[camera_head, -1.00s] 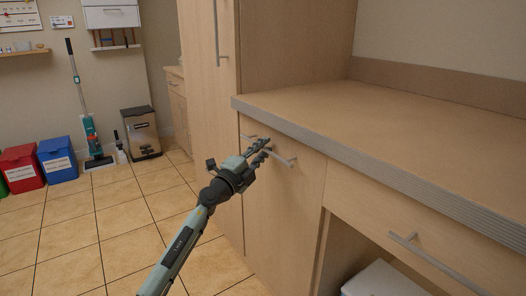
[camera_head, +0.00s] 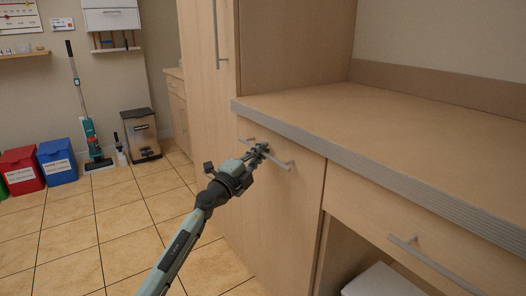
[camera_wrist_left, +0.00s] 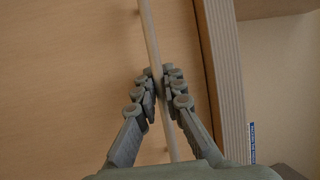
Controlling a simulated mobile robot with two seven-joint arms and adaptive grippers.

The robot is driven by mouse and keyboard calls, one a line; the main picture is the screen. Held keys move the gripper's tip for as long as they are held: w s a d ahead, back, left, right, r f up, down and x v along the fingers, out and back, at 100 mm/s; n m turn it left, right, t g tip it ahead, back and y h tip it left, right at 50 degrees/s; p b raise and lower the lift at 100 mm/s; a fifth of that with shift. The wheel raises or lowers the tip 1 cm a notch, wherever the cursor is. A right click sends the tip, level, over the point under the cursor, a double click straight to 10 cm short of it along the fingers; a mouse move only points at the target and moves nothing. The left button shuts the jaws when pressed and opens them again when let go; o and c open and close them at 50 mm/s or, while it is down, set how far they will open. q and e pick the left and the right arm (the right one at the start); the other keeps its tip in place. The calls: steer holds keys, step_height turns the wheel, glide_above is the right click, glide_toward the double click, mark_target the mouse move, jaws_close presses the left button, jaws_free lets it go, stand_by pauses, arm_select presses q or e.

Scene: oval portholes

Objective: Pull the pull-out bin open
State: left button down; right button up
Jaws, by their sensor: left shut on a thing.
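The pull-out bin has a tall light-wood front (camera_head: 285,210) under the worktop, with a grey bar handle (camera_head: 281,161) near its top. The front looks at most slightly out from the cabinet; its inside is hidden. My left gripper (camera_head: 262,149) is at the middle of the bar. In the left wrist view the gripper (camera_wrist_left: 160,82) has its fingers on both sides of the handle (camera_wrist_left: 151,35), shut on it. The wood front (camera_wrist_left: 70,80) lies behind. My right gripper is not in view.
The worktop (camera_head: 400,120) overhangs the front. A drawer (camera_head: 440,240) is to the right, with a white object (camera_head: 382,281) below it. A tall cabinet (camera_head: 212,130) stands to the left. The tiled floor (camera_head: 100,235) in front is clear.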

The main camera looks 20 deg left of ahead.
arm_select(q)
steer(key=s+a, duration=0.9)
steer(key=s, duration=0.2)
steer(key=s+a+p, duration=0.1)
steer(key=s+a, duration=0.8)
steer(key=s, duration=0.3)
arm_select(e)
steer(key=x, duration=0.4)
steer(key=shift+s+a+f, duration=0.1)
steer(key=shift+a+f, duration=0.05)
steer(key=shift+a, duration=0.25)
arm_select(q)
steer(key=shift+s, duration=0.1)
steer(key=c, duration=1.9)
jaws_free()
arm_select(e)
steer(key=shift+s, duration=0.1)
arm_select(q)
steer(key=v, duration=1.2)
